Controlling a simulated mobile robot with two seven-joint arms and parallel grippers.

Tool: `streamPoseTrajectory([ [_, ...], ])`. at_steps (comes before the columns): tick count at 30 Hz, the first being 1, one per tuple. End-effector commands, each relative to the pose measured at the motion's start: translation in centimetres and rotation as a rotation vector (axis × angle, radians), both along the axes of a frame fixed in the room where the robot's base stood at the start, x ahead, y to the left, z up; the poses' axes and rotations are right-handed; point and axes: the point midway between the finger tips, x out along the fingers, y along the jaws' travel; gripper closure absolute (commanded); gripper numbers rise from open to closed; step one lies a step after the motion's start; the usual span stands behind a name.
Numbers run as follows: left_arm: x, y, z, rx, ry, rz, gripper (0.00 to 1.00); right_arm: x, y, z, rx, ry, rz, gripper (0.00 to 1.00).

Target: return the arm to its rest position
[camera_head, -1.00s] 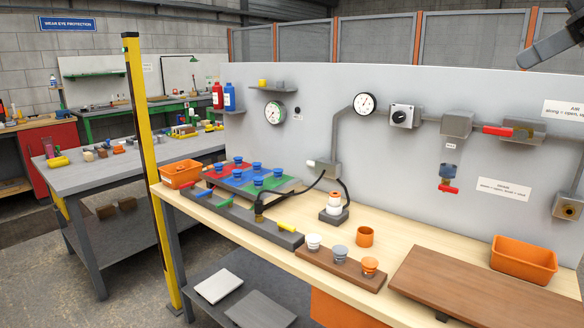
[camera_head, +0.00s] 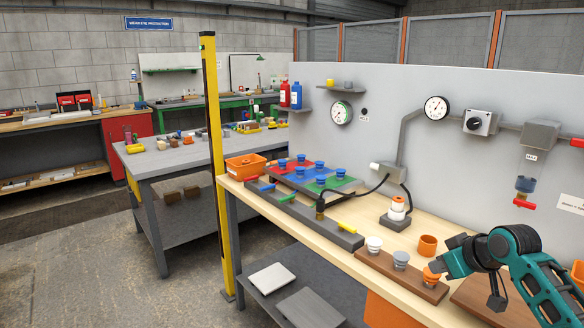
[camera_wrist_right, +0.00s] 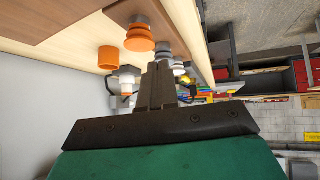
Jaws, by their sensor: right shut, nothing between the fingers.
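My right arm (camera_head: 540,285), teal and black, comes in at the lower right of the head view. Its gripper (camera_head: 436,266) is in front of the right end of the brown peg board, partly covering the orange peg there. In the right wrist view the gripper (camera_wrist_right: 158,82) has its dark fingers together, with nothing between them. That view shows the orange peg (camera_wrist_right: 139,36) and an orange cup (camera_wrist_right: 108,58) beyond the fingers. I cannot tell how near the fingers are to the pegs. My left gripper is not in view.
The peg board (camera_head: 385,270) holds white, grey and orange pegs. An orange cup (camera_head: 428,245) and a white-and-orange stack (camera_head: 397,212) stand behind it. A board with blue knobs (camera_head: 340,187) lies farther left. A yellow post (camera_head: 212,150) stands at the bench's left end.

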Motion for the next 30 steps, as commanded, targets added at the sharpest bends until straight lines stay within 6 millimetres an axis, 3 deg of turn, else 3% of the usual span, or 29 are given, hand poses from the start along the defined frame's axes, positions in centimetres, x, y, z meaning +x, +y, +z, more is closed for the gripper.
streamPoseTrajectory([
  [1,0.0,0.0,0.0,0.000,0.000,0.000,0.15,-1.3,1.5,-3.2,0.004,0.005,0.000,1.00],
  [6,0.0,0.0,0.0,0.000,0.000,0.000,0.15,-5.4,5.1,-10.3,0.015,-0.027,-0.018,1.00],
  [11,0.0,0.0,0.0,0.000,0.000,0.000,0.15,-10.7,8.5,-15.6,0.044,-0.060,-0.036,1.00],
  [15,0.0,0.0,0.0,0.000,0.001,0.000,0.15,-16.3,11.2,-18.7,0.075,-0.096,-0.061,1.00],
  [21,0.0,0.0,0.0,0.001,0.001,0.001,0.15,-23.9,13.9,-20.6,0.116,-0.150,-0.103,1.00],
  [24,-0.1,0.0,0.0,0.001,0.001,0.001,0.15,-26.6,14.7,-20.6,0.127,-0.170,-0.120,1.00],
  [30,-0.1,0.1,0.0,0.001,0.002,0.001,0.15,-28.9,15.3,-20.3,0.138,-0.193,-0.136,1.00],
])
